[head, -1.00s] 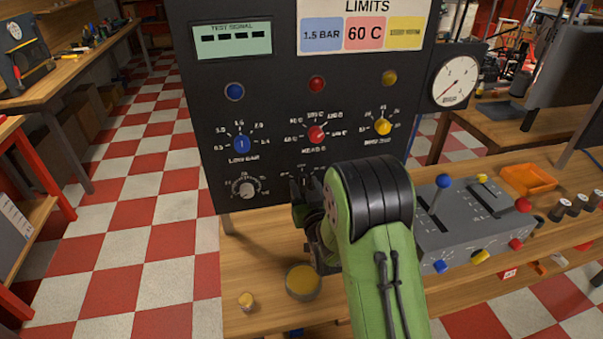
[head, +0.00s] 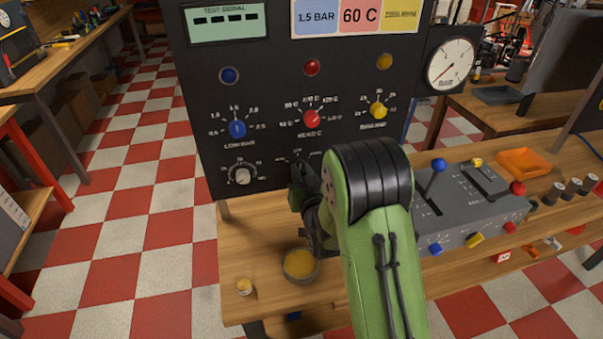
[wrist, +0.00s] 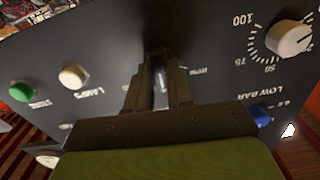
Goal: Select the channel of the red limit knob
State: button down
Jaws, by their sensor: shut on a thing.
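The black panel (head: 205,160) carries a red limit knob (head: 311,118) marked HEAD C, between a blue LOW BAR knob (head: 237,129) and a yellow knob (head: 378,110). My gripper (head: 298,172) is at the panel's lower middle, below the red knob. In the wrist view its two dark fingers (wrist: 158,80) are shut on a small selector knob (wrist: 160,80), mostly hidden between them. Part of its printed scale shows around the gripper in the head view, but its pointer setting cannot be told. The blue knob also shows in the wrist view (wrist: 262,114).
A white-grey dial knob (head: 242,174) sits left of my gripper. Green (wrist: 22,91) and white (wrist: 73,76) buttons sit beside it in the wrist view. A round tin (head: 300,265) and a grey lever box (head: 465,205) stand on the wooden bench (head: 240,235).

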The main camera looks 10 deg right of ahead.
jog(key=m, duration=0.5)
jog(key=shift+d+m+b, duration=0.15)
jog(key=shift+m+b, duration=0.15)
jog(key=shift+m, duration=0.1)
jog(key=m, duration=0.5)
jog(key=shift+m, duration=0.3)
jog(key=c, duration=1)
grip_release()
jog(key=shift+f, duration=0.1)
